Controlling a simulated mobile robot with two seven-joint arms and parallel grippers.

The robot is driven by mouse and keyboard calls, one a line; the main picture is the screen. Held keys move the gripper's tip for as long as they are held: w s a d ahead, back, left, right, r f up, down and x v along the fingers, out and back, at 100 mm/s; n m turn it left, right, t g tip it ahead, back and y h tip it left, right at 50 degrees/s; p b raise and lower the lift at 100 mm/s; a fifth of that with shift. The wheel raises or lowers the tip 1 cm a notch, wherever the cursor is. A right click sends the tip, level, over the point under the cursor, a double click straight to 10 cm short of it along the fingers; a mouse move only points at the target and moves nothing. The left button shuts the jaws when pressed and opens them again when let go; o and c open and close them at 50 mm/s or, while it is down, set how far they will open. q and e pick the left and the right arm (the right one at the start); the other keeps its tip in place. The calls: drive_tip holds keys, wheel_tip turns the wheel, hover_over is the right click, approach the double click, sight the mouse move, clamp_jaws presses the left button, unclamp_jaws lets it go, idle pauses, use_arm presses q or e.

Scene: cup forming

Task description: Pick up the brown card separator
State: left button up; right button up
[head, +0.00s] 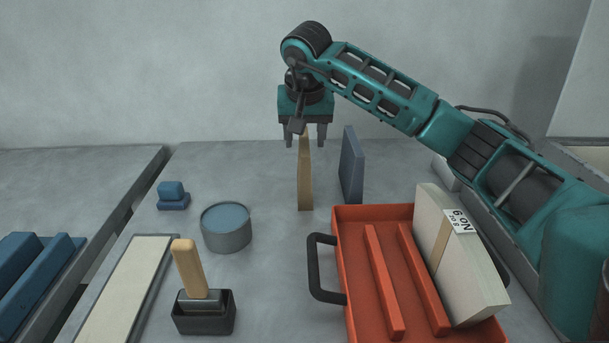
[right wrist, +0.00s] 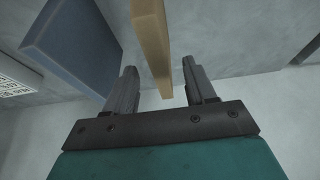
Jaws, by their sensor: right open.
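The brown card separator (head: 305,180) stands upright on the grey table, a thin tan board seen nearly edge-on. My right gripper (head: 306,140) is open above it, pointing down, with the fingers on either side of its top edge in the head view. In the right wrist view the separator (right wrist: 152,45) reaches in between the two open fingers (right wrist: 160,88) and looks closer to neither by much. I cannot tell whether a finger touches it. My left gripper is not in view.
A blue-grey board (head: 352,165) stands upright just right of the separator, close to my right gripper. A red tray (head: 375,213) with a black handle holds a cream block (head: 465,270). A round tin (head: 227,240), a wooden-handled tool (head: 188,268) and blue blocks (head: 172,195) stand left.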

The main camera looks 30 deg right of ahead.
drive_tip(key=x, duration=0.4)
drive_tip(key=shift+b, duration=0.35)
drive_tip(key=shift+f, duration=0.25)
clamp_jaws()
idle(0.6)
